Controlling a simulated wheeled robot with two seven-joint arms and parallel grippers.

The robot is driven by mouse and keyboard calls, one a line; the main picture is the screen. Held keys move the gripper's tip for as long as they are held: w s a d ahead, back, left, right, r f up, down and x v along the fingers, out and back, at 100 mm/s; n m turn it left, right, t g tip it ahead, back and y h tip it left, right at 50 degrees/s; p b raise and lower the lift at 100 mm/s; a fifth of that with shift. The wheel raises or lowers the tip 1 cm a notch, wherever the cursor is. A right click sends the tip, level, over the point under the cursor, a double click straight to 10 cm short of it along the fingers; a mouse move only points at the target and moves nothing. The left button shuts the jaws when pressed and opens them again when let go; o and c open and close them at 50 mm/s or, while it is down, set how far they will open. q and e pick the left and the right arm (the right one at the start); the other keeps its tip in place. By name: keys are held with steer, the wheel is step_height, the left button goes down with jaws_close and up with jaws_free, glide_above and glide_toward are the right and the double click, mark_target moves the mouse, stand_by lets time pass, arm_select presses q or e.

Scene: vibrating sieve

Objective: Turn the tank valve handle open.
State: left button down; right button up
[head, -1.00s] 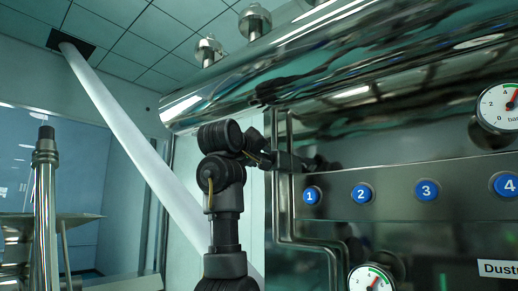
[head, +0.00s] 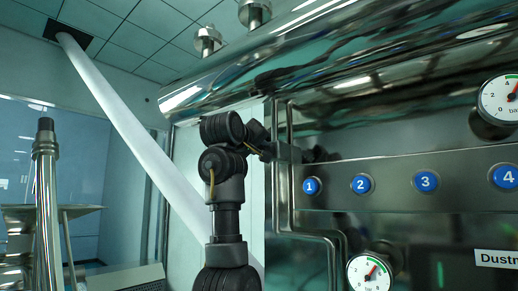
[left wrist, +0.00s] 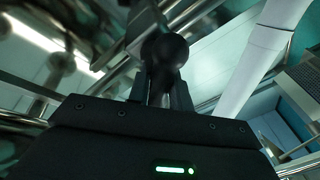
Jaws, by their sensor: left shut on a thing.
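The tank valve handle shows in the left wrist view as a dark round knob (left wrist: 165,50) on a stem. My left gripper (left wrist: 161,88) is shut on it, with one finger on each side of the stem just below the knob. In the head view my left arm rises at the middle and bends right. Its gripper end lies beside the pipe at the left edge of the steel panel, too dark there to tell the handle from the fingers. My right gripper is in neither current view.
The steel tank (head: 400,75) spans the upper right. Below it is a panel with blue numbered buttons (head: 360,184) and round gauges (head: 370,272). A bent steel pipe (head: 283,200) runs close to my arm. A white duct (head: 130,130) slants down behind it.

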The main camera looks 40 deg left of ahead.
arm_select(q)
steer(key=m+t+b, duration=0.1)
steer(key=m+b, duration=0.2)
steer(key=m, duration=0.1)
steer(key=shift+d+f, duration=0.1)
steer(key=shift+f, duration=0.05)
steer(key=shift+d+m+t+h+b, duration=0.1)
steer(key=shift+m+t+h+b, duration=0.3)
steer(key=shift+m+b, duration=1.45)
steer(key=shift+r+m+p, duration=0.2)
steer(key=shift+m+p, duration=0.3)
steer(key=shift+m, duration=0.15)
steer(key=c, duration=1.3)
jaws_free()
steer(key=shift+s, duration=0.1)
